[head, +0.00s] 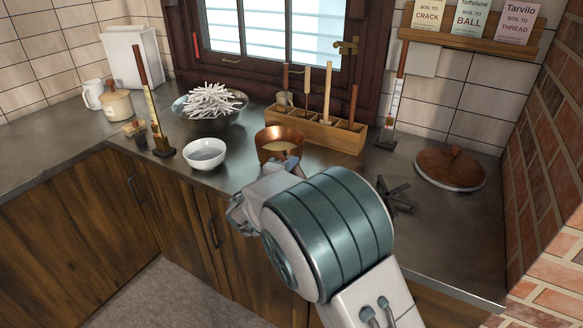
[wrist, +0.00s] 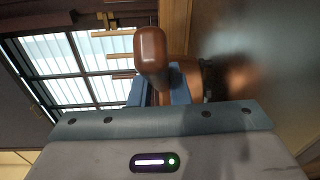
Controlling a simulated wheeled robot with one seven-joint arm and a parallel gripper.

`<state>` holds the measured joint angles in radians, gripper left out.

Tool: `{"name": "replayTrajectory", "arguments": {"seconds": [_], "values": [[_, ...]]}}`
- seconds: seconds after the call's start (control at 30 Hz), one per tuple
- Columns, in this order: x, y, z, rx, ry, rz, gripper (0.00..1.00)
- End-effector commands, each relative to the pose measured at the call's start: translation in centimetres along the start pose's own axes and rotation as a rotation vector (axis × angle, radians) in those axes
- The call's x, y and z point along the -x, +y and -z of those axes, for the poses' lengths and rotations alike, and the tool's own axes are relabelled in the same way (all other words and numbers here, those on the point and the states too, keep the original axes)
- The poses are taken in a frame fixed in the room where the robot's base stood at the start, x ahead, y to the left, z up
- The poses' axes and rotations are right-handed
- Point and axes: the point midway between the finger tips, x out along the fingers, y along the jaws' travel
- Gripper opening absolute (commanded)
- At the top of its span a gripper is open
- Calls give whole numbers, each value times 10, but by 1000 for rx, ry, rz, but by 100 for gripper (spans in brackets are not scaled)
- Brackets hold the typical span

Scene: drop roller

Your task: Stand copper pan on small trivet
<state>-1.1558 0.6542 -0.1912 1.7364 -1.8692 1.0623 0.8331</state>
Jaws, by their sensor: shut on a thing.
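The copper pan (head: 279,136) is near the middle of the counter in the head view, in front of the wooden rack, with pale contents inside. My gripper (head: 287,165) is at its near side and shut on its handle. In the wrist view the brown handle (wrist: 151,48) sits between the blue fingers of my gripper (wrist: 158,92), with part of the copper body behind. The pan looks upright; I cannot tell whether it touches the counter. A dark trivet (head: 398,192) lies on the counter to the right, partly hidden by my arm. The pan is apart from it.
A wooden rack (head: 318,132) stands behind the pan. A white bowl (head: 205,153) and a metal bowl of white sticks (head: 210,104) are to the left.

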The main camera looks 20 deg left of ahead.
Motion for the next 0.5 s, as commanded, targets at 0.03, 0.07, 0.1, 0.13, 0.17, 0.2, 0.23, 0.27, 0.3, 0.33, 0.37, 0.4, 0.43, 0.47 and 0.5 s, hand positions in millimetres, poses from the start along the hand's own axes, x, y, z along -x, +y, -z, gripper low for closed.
{"name": "replayTrajectory", "arguments": {"seconds": [0.03,0.07,0.1,0.13,0.17,0.2,0.23,0.27,0.3,0.33,0.37,0.4,0.43,0.47,0.5], "values": [[0,4,0,-5,-1,-6,0],[0,4,0,-5,-1,-6,0],[0,4,0,-5,-1,-6,0],[0,3,0,-5,-1,-6,0],[0,3,0,-5,-1,-6,0],[0,2,0,-5,-1,-6,0],[0,1,0,-5,-1,-6,0],[-1,1,0,-5,-1,-6,0],[0,-1,0,-1,0,0,27],[0,-1,0,-1,0,0,36],[0,-1,0,-1,0,0,38],[0,-1,0,0,0,0,38],[0,-1,0,0,0,0,38],[0,-1,0,0,0,0,38],[0,-1,0,0,0,0,38]]}}
